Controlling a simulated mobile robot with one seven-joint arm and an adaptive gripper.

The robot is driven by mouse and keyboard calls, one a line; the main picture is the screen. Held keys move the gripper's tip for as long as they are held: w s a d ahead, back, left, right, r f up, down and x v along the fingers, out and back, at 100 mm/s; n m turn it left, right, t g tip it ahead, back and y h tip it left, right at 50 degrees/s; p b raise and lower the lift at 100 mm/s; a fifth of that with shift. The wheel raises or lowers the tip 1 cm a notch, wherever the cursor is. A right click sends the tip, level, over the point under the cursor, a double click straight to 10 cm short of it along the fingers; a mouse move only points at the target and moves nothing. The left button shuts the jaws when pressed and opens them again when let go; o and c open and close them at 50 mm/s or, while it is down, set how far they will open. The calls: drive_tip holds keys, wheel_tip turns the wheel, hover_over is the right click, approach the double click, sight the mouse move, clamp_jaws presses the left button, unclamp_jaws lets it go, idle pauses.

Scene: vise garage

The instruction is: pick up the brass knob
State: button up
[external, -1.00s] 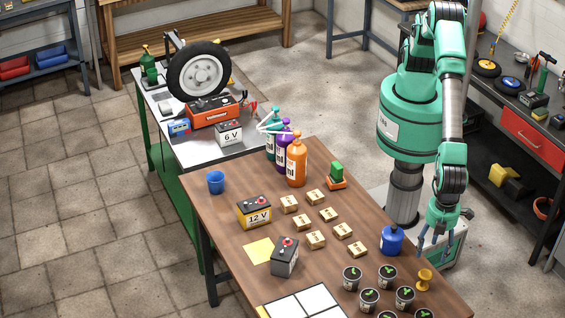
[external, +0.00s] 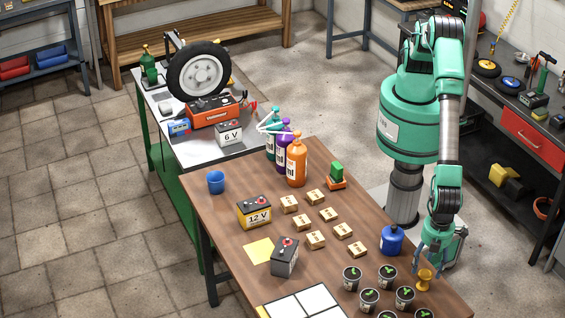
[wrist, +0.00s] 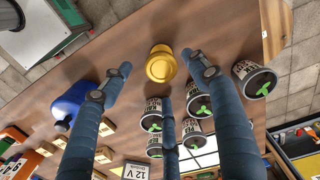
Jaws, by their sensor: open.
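The brass knob (external: 424,280) stands on the brown table near its right edge, beside the seedling pots. In the wrist view the brass knob (wrist: 161,64) is at the top middle, seen from above, between the tips of two of my fingers. My gripper (external: 430,262) is open and just above the knob, slightly overlapping it in the external view. In the wrist view my gripper (wrist: 158,75) has its fingers spread with nothing held between them. I cannot tell whether a finger touches the knob.
Several seedling pots (external: 369,299) stand close to the knob on the near side. A blue jug (external: 392,240) stands to its left. Several small wooden blocks (external: 316,239), a 12 V battery (external: 254,212) and a grey battery (external: 285,257) are farther left.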

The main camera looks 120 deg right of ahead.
sight(426, 273)
drive_tip(key=shift+f, duration=2.55)
drive_tip(key=c, duration=1.4)
drive_tip(key=shift+r, duration=0.1)
drive_tip(key=shift+a+r, duration=0.1)
drive_tip(key=shift+r, duration=0.7)
wheel_tip(426, 273, up, 2)
drive_tip(key=s+d, duration=0.3)
drive_tip(key=d, duration=0.1)
drive_tip(key=s+d, duration=0.3)
drive_tip(key=d, duration=0.2)
drive_tip(key=s+d+r, duration=0.1)
drive_tip(key=s+d, duration=0.2)
drive_tip(key=d, duration=0.1)
drive_tip(key=shift+d+r, duration=0.1)
drive_tip(key=shift+d, duration=0.05)
